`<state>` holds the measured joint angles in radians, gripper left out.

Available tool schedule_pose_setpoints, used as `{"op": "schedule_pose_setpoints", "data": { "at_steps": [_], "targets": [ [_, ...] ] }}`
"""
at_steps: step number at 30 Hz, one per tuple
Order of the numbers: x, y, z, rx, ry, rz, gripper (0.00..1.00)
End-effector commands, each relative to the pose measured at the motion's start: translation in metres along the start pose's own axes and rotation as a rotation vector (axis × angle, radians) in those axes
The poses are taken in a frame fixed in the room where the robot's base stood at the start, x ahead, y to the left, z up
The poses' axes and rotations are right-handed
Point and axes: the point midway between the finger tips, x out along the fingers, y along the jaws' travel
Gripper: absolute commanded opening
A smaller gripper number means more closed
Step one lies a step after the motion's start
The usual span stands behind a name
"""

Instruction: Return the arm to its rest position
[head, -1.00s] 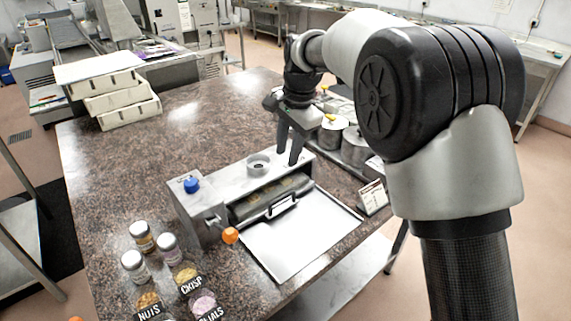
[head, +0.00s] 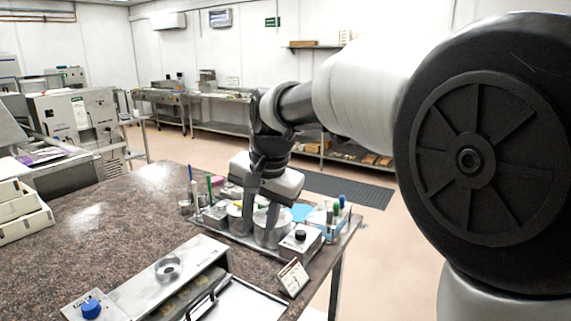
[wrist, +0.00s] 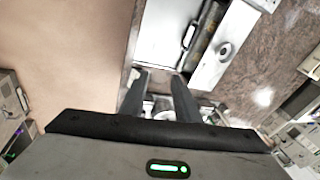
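My gripper (head: 262,230) hangs with its fingers pointing down at the right part of the speckled counter (head: 130,215), in front of metal pots in the head view. In the wrist view my gripper (wrist: 159,85) shows two fingers apart with nothing held between them. My arm reaches in from the right of the head view, bent at a large black joint. The height of the fingertips over the counter cannot be told exactly.
A metal box with a blue knob (head: 91,309) and an open drawer stands at the front. A tray of metal pots (head: 271,228), a small knob box (head: 301,240) and a sign card (head: 293,277) line the counter's right edge. White trays (head: 22,215) are stacked left.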

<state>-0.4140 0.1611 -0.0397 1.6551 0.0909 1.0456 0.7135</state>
Motion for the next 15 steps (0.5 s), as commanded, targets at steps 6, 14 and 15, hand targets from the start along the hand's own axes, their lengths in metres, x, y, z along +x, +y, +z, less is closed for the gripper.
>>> {"op": "schedule_pose_setpoints", "data": {
  "at_steps": [6, 14, 15],
  "targets": [
    [-0.071, 0.121, 0.03, -0.154, 0.126, 0.003, 0.29],
    [-0.087, 0.228, 0.095, -0.334, 0.247, 0.073, 0.29],
    [-0.085, 0.238, 0.103, -0.353, 0.258, 0.084, 0.29]
  ]
}}
